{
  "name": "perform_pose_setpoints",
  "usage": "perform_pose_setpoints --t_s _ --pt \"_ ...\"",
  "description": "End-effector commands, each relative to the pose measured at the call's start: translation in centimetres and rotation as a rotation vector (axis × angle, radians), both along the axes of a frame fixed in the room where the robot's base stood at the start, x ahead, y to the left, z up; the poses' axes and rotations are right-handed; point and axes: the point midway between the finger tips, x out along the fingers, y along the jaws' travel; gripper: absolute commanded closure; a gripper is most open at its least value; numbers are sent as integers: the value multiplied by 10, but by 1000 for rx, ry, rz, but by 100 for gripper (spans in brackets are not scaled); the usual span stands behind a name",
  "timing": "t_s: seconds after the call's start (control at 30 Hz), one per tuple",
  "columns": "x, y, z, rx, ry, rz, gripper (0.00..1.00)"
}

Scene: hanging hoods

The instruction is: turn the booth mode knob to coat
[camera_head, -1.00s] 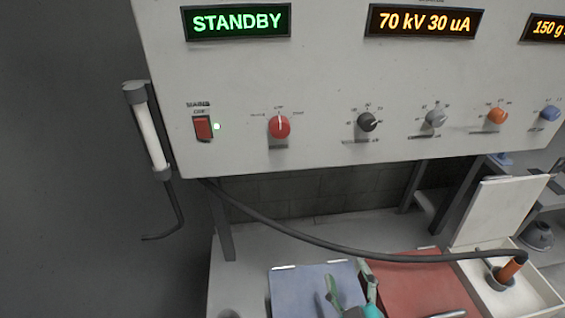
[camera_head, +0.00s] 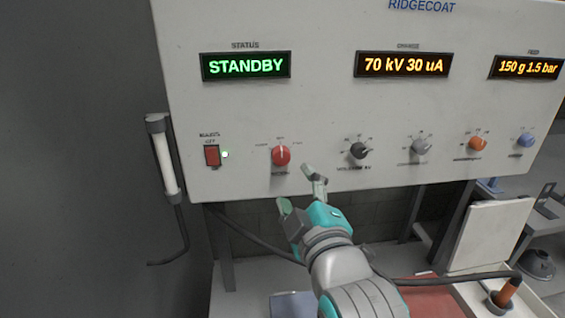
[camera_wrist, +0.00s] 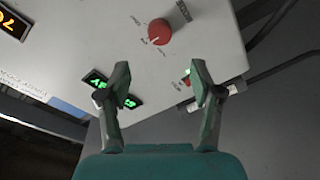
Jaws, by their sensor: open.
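The red booth mode knob (camera_head: 281,155) is on the lower left of the white panel, right of the mains switch. Its white pointer line stands about straight up, at the middle mark; the small labels are too blurred to read. The green status display (camera_head: 246,66) reads STANDBY. My gripper (camera_head: 299,188) is open and empty, below and to the right of the knob, not touching it. In the wrist view the knob (camera_wrist: 159,32) shows beyond and between the open fingertips (camera_wrist: 158,80).
The red mains switch (camera_head: 212,156) with a lit lamp is left of the knob. A white tube light (camera_head: 165,162) hangs at the panel's left edge. A cable crosses below.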

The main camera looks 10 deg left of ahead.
Motion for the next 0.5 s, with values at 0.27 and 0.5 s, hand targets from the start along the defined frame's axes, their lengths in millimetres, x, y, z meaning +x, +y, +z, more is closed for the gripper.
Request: perform_pose_setpoints --t_s 0.27,0.5 --pt "27 11 1 -2 0 1 35" --pt "66 27 1 -2 0 1 35"
